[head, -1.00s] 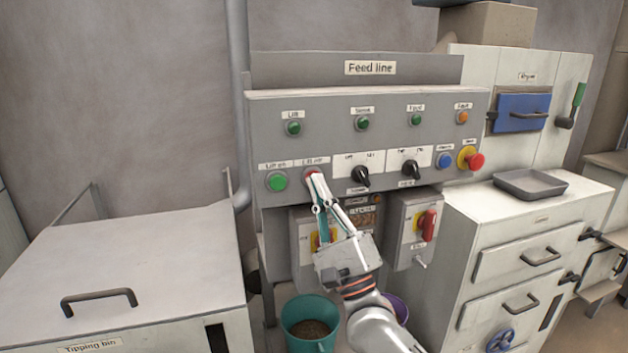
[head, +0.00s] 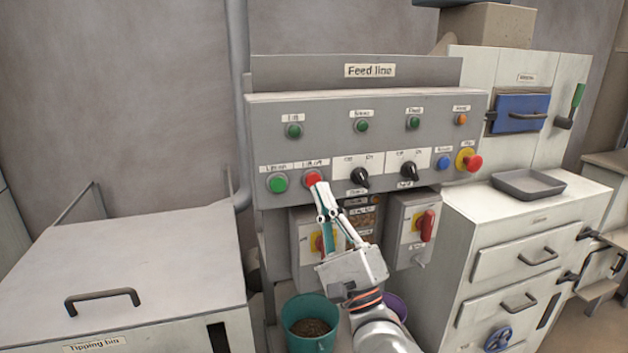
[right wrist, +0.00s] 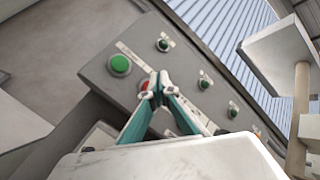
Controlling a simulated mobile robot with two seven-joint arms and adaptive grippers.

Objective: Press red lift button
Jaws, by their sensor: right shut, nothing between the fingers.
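The red lift button (head: 313,179) sits on the lower row of the grey Feed line panel (head: 300,105), just right of the green lift button (head: 277,183). My right gripper (head: 322,187) is shut and empty, with its fingertips just below the red button in the head view. Whether the tips touch the button cannot be told. In the right wrist view, the fingertips (right wrist: 158,78) partly cover the red button (right wrist: 145,87), and the green button (right wrist: 120,65) shows to its left. My left gripper is not in view.
Black selector knobs (head: 360,178), a blue button (head: 444,162) and a red stop button on yellow (head: 472,162) lie right along the panel. Below are switch boxes with a red handle (head: 427,225) and a teal bucket (head: 309,325). The tipping bin (head: 130,260) stands left.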

